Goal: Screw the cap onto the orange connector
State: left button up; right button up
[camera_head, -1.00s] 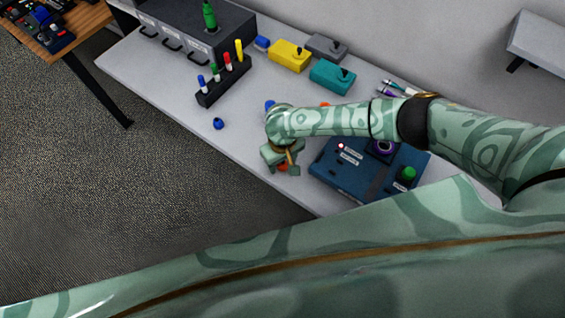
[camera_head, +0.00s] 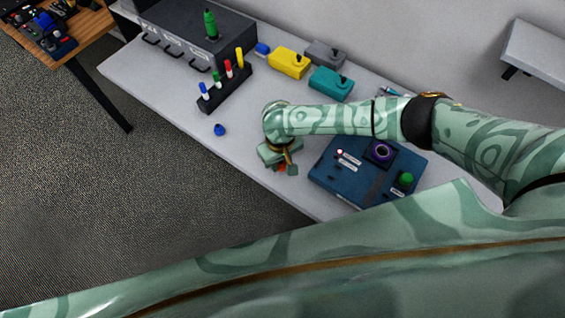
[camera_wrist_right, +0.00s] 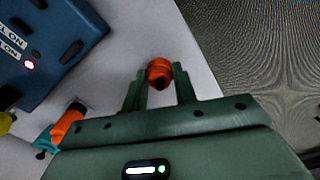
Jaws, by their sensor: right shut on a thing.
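My right gripper (camera_head: 280,158) hangs low over the front edge of the white table, left of the blue box. In the right wrist view its fingers (camera_wrist_right: 159,78) are shut on an orange cylindrical piece (camera_wrist_right: 159,70) with a dark opening. A little of this orange (camera_head: 282,168) shows below the gripper in the head view. I cannot tell whether it is the cap or the connector. A second orange cylinder (camera_wrist_right: 67,122) lies left of the gripper in the wrist view, beside a teal piece (camera_wrist_right: 43,139). My left gripper is not in view.
The blue box (camera_head: 335,180) with a purple ring and green knob is right of the gripper. A small blue piece (camera_head: 219,130) lies to its left. A pen rack (camera_head: 225,90), yellow box (camera_head: 288,62) and teal box (camera_head: 331,83) stand behind. The floor drops off in front.

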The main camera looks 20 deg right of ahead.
jog(key=s+a+r+p, duration=0.2)
jog(key=a+r, duration=0.7)
jog(key=a, duration=0.4)
jog(key=shift+a, duration=0.25)
jog(key=w+d+r+m+b, duration=0.1)
jog(key=w+d+r+b, duration=0.1)
jog(key=d+b, duration=0.3)
jog(key=w+d+r+m+b, duration=0.1)
jog(key=w+d+b, duration=0.15)
jog(key=d, duration=0.45)
jog(key=s+d+r+m+b, duration=0.1)
jog(key=s+d+r+b, duration=0.4)
jog(key=d, duration=0.6)
jog(key=shift+s+r+b, duration=0.3)
jog(key=shift+s+r, duration=0.35)
jog(key=shift+s, duration=0.3)
